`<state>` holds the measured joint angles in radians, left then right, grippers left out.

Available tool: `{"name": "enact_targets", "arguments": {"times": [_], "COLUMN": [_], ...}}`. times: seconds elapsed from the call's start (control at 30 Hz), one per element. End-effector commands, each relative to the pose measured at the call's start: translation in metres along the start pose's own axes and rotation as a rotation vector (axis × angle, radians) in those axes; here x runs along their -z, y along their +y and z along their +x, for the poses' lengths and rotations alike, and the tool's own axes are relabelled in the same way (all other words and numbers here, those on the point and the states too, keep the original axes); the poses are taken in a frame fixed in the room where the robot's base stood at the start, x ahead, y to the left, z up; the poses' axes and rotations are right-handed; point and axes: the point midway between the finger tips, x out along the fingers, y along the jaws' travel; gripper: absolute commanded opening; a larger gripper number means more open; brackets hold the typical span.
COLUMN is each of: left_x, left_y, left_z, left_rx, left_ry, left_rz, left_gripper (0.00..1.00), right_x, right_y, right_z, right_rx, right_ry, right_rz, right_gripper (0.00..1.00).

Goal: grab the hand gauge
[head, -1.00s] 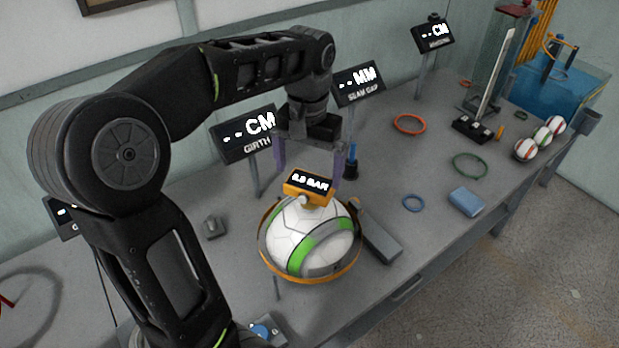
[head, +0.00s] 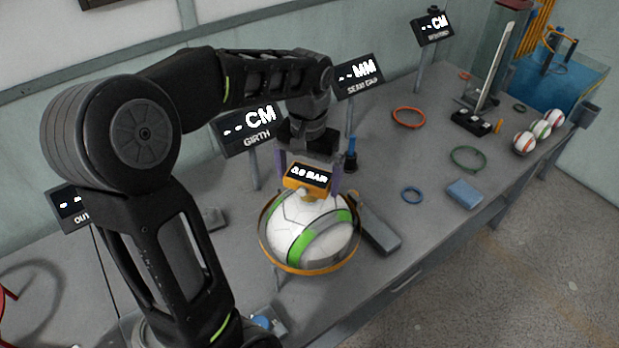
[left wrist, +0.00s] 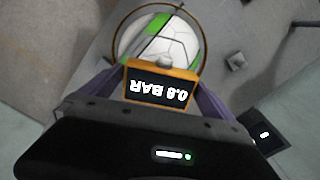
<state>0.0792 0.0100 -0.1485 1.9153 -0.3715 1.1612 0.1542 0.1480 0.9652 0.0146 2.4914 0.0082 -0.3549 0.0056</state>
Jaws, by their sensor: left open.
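The hand gauge (head: 307,179) is a small orange box with a dark display reading about 0.8 BAR. It sits on top of a white ball (head: 310,228) with green and grey panels. My left gripper (head: 308,172) is open, its two purple fingers on either side of the gauge. In the left wrist view the gauge (left wrist: 160,85) lies between the spread fingers, with the ball just beyond it. Whether the fingers touch the gauge cannot be told. My right gripper is not in view.
An orange ring stand (head: 300,268) surrounds the ball on the grey table. A grey block (head: 376,236) lies right of it. The girth sign (head: 248,132) and seam gap sign (head: 358,78) stand behind. Rings, a blue block (head: 464,193) and small balls (head: 540,130) lie further right.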

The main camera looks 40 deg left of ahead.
Motion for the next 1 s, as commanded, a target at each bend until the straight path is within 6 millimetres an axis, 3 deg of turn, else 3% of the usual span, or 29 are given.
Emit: {"name": "enact_targets", "arguments": {"times": [0.27, 0.83, 1.0], "left_x": [0.0, 0.0, 0.0], "left_y": [0.0, 0.0, 0.0], "left_z": [0.032, 0.032, 0.032], "left_rx": [0.0, 0.0, 0.0], "left_ry": [-0.002, 0.001, 0.001], "left_rz": [-0.001, 0.0, 0.0], "left_gripper": [1.0, 1.0, 0.88], "right_x": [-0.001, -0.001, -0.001], "right_y": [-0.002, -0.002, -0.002], "right_z": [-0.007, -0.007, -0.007], "right_rx": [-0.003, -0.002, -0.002], "right_ry": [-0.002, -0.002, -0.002], "right_rz": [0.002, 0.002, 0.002], "right_gripper": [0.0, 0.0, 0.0]}}
